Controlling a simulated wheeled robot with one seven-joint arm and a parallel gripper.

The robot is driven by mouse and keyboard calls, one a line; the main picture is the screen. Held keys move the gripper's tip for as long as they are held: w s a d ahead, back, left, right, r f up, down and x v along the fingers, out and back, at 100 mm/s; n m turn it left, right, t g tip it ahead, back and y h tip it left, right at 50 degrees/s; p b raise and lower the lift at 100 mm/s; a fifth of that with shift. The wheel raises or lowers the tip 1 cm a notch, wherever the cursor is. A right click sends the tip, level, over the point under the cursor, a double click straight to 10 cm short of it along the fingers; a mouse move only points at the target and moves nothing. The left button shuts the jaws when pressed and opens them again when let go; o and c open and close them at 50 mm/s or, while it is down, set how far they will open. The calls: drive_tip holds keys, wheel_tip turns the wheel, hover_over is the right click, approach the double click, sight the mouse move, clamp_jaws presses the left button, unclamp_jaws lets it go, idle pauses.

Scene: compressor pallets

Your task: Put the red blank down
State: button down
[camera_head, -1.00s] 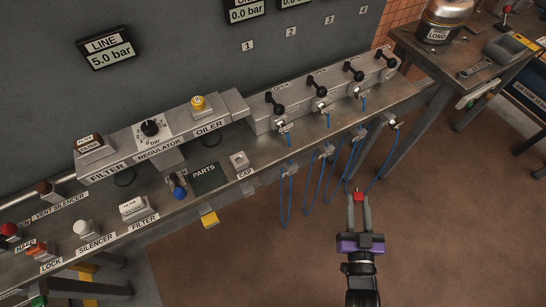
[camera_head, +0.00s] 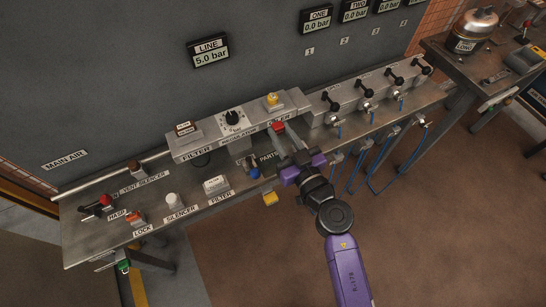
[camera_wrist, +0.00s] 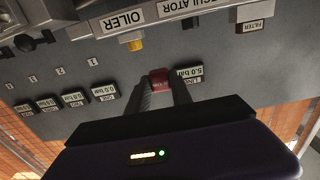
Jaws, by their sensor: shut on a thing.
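The red blank (camera_wrist: 159,80) is a small red block held between the tips of my gripper's two fingers in the wrist view. In the head view the red blank (camera_head: 278,127) shows at the fingertips, in front of the regulator and oiler row. My gripper (camera_head: 282,134) is shut on it, above the bench near the PARTS mat (camera_head: 268,159). I cannot tell the exact height of the blank above the bench. The fingers hide part of the mat and of the OILER label.
A blue knob (camera_head: 254,173) stands close to the mat. The filter, regulator and oiler block (camera_head: 190,148) rises behind. Black-handled valves (camera_head: 365,93) with hanging blue cords are at the right. The bench front between the labelled parts at the left has some bare metal (camera_head: 85,230).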

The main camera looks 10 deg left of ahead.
drive_tip(key=shift+w+a+r, duration=0.1)
drive_tip(key=shift+a+r, duration=0.3)
drive_tip(key=shift+a, duration=0.05)
drive_tip(key=shift+a+f+b, duration=0.1)
drive_tip(key=shift+f+b, duration=0.25)
drive_tip(key=shift+b, duration=0.05)
wheel_tip(320, 180, down, 19)
drive_tip(key=b, duration=1.6)
drive_tip(key=shift+f, duration=0.2)
drive_tip(key=c, duration=1.1)
unclamp_jaws()
drive_tip(key=shift+c, duration=0.2)
drive_tip(key=shift+r, duration=0.25)
drive_tip(key=p+v, duration=0.1)
drive_tip(key=v, duration=1.1)
drive_tip(key=shift+p, duration=0.4)
